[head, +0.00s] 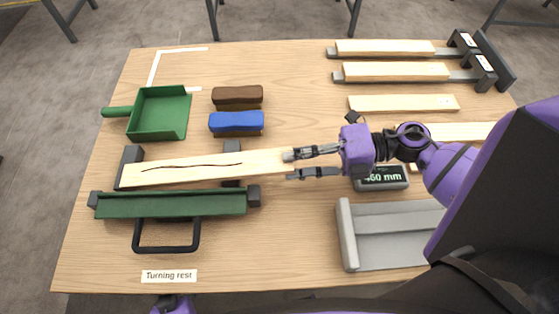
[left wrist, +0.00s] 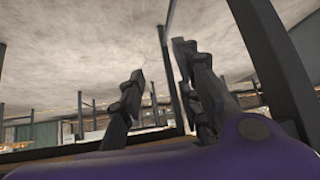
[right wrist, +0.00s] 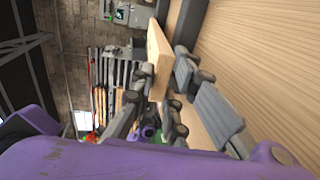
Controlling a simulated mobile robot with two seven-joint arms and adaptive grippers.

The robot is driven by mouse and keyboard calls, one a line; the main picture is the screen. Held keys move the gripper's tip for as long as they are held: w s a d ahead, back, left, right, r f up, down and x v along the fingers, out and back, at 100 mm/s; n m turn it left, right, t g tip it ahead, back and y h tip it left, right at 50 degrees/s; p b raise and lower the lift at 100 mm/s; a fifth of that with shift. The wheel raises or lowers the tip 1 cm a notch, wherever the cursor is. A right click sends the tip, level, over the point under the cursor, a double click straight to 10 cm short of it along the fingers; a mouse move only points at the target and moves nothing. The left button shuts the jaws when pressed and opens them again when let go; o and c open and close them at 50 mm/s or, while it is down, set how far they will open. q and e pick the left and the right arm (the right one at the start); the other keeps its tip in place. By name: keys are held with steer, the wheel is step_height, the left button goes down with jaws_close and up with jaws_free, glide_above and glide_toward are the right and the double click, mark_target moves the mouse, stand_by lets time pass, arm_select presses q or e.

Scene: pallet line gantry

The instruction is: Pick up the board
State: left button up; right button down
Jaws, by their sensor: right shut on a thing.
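A pale wooden board (head: 200,168) with a long dark crack line lies across the dark supports of the turning rest, at the left of the table in the head view. My right gripper (head: 291,166) is at the board's right end and is shut on it. In the right wrist view the board (right wrist: 158,58) shows edge-on between the fingers (right wrist: 165,75). My left gripper (left wrist: 160,90) is open and empty in the left wrist view, away from the board. In the head view only a purple piece of my left arm shows at the bottom edge.
A green trough with a black handle (head: 170,204) lies just in front of the board. Behind it are a green dustpan (head: 160,112), a blue block (head: 236,121) and a brown block (head: 237,96).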

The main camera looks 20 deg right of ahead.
steer(key=r+p+v, duration=0.1)
steer(key=v, duration=0.6)
steer(key=shift+a, duration=0.15)
steer(key=shift+w+r, duration=0.1)
steer(key=shift+r, duration=0.05)
